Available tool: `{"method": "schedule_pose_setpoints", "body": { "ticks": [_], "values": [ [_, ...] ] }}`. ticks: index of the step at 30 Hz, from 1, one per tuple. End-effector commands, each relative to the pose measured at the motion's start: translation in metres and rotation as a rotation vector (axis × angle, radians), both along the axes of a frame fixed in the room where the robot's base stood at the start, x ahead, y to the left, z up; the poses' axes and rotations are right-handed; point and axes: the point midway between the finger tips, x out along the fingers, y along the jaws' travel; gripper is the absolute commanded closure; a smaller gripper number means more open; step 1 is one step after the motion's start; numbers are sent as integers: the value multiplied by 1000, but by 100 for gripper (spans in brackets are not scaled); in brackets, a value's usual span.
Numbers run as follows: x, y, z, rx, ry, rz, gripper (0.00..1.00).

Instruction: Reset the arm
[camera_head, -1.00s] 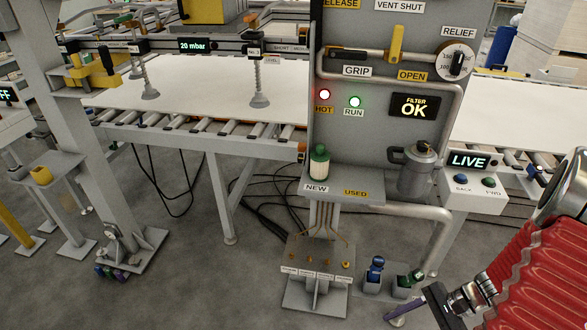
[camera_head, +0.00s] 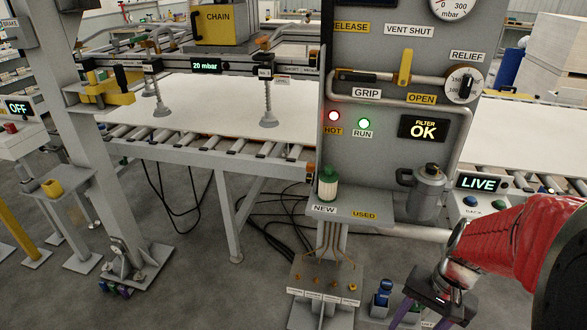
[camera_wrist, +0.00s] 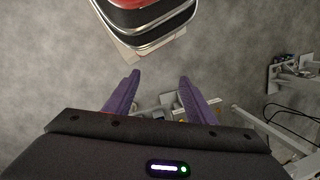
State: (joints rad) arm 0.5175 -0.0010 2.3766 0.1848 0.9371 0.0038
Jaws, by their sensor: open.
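My gripper (camera_head: 428,316) is at the lower right of the head view, at the end of my red-sleeved arm. Its purple fingers point down toward the bottom edge, in front of the control panel's lower right. In the wrist view my gripper (camera_wrist: 160,77) shows two purple fingers spread apart with nothing held between them. Grey floor (camera_wrist: 60,70) shows beyond the fingers.
The grey control panel (camera_head: 385,150) stands close by. A "LIVE" box (camera_head: 478,183) is at right. The roller conveyor (camera_head: 230,165) lies behind. Open floor (camera_head: 190,285) is at left.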

Motion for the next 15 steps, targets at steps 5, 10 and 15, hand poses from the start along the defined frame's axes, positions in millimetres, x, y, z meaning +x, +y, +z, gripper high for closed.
{"method": "schedule_pose_setpoints", "body": {
  "ticks": [5, 10, 15],
  "values": [
    [2, 11, 26, -86, -73, 104, 50],
    [3, 22, 50, -159, -144, 195, 50],
    [3, 35, 74, -223, -221, 282, 50]
  ]
}}
